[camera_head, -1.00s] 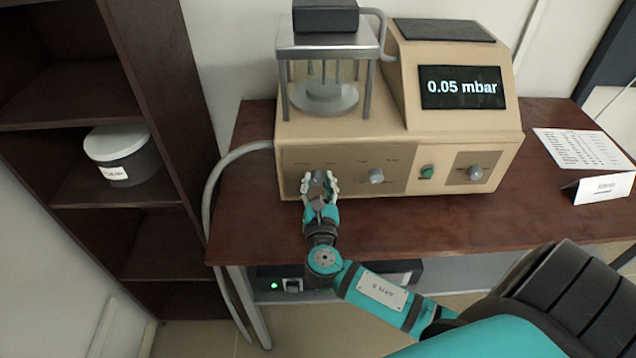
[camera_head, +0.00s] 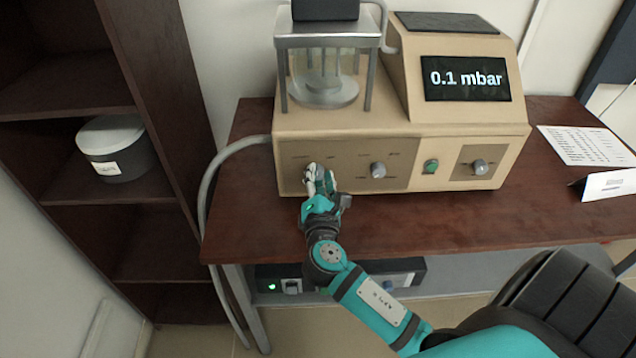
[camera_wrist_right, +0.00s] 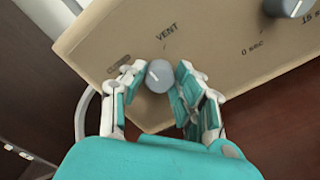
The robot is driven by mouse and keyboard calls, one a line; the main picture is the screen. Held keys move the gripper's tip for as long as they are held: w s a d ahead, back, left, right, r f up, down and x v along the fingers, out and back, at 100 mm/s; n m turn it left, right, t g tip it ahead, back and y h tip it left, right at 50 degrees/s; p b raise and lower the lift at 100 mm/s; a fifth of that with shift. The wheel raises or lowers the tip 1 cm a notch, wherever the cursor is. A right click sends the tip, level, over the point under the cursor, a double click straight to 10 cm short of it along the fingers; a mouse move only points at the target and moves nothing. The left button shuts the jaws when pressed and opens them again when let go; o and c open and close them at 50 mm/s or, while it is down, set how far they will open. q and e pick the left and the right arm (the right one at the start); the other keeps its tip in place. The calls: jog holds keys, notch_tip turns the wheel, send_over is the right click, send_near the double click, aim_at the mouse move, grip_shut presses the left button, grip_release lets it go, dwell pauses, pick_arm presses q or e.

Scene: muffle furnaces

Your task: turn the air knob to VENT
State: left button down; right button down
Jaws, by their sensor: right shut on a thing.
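The air knob (camera_wrist_right: 158,76) is a small grey round knob on the lower left of the beige machine's front (camera_head: 345,125). In the right wrist view the word VENT (camera_wrist_right: 167,32) stands above it, and another label, too blurred to read, is to its left. My right gripper (camera_head: 319,174) is at this knob and mostly hides it in the head view. In the wrist view its fingers (camera_wrist_right: 160,82) are shut on the knob, one on each side. A small pale mark shows on the knob's face. My left gripper is not in view.
A second grey knob (camera_head: 378,170), a green switch (camera_head: 430,167) and a third knob (camera_head: 480,167) are to the right. The display (camera_head: 467,79) reads 0.1 mbar. A glass chamber (camera_head: 325,80) stands on top. A hose (camera_head: 207,190) hangs at the left.

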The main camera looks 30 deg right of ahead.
jog(key=m+b, duration=0.1)
jog(key=m, duration=0.2)
jog(key=m+b, duration=0.2)
jog(key=shift+f+m, duration=0.2)
jog(key=shift+m, duration=0.2)
jog(key=shift+m+b, duration=1.05)
jog(key=shift+m, duration=1.05)
jog(key=c, duration=1)
grip_release()
jog(key=shift+r, duration=0.1)
jog(key=shift+s+a, duration=0.15)
jog(key=shift+s, duration=0.15)
jog(key=v, duration=0.7)
